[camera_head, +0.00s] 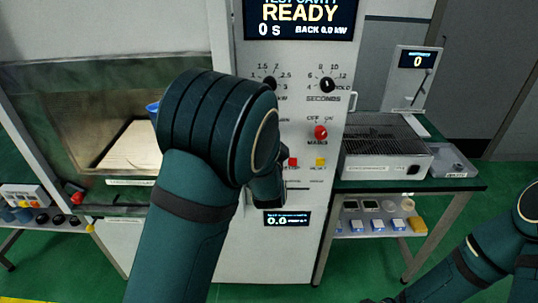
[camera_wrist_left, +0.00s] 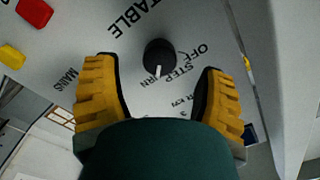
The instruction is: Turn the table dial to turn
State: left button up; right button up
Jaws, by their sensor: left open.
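The table dial (camera_wrist_left: 159,56) is a round black knob on the pale panel in the left wrist view. A short white mark shows on its lower side, near the STEP and TURN lettering; I cannot tell exactly which word it points at. My left gripper (camera_wrist_left: 159,72) is open, with one yellow finger on each side of the dial and a gap to it on both sides. How near the fingertips are to the panel is unclear. In the head view my left arm hides the dial and its fingers. My right gripper is out of view.
The generator's front shows a READY screen (camera_head: 300,14), two black upper knobs, including the seconds knob (camera_head: 327,85), a red mains knob (camera_head: 321,132) and a yellow button (camera_head: 320,162). An open cavity (camera_head: 125,145) lies left. A side table with a grated box (camera_head: 385,158) stands right.

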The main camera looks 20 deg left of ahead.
pick_arm(q)
jog(key=v, duration=0.8)
jog(key=s+f+n+g+h, duration=0.1)
jog(key=s+f+g+h, duration=0.2)
jog(key=f, duration=0.7)
jog(key=s+f+n+g+h, duration=0.1)
jog(key=s+f+n+g, duration=0.2)
jog(key=f, duration=0.7)
jog(key=s+d+f+n+g+h, duration=0.2)
jog(key=s+d+f+g, duration=0.1)
jog(key=s, duration=0.5)
jog(key=s+d+f+n+g+h, duration=0.1)
jog(key=s+d+f+g+h, duration=0.1)
jog(key=s+f+g, duration=0.4)
notch_tip(320, 180, down, 2)
jog(key=s+d, duration=0.1)
jog(key=s, duration=0.1)
jog(key=shift+s+d+n+g+h, duration=0.3)
jog(key=shift+d+n+h, duration=0.05)
jog(key=shift+n+h, duration=0.05)
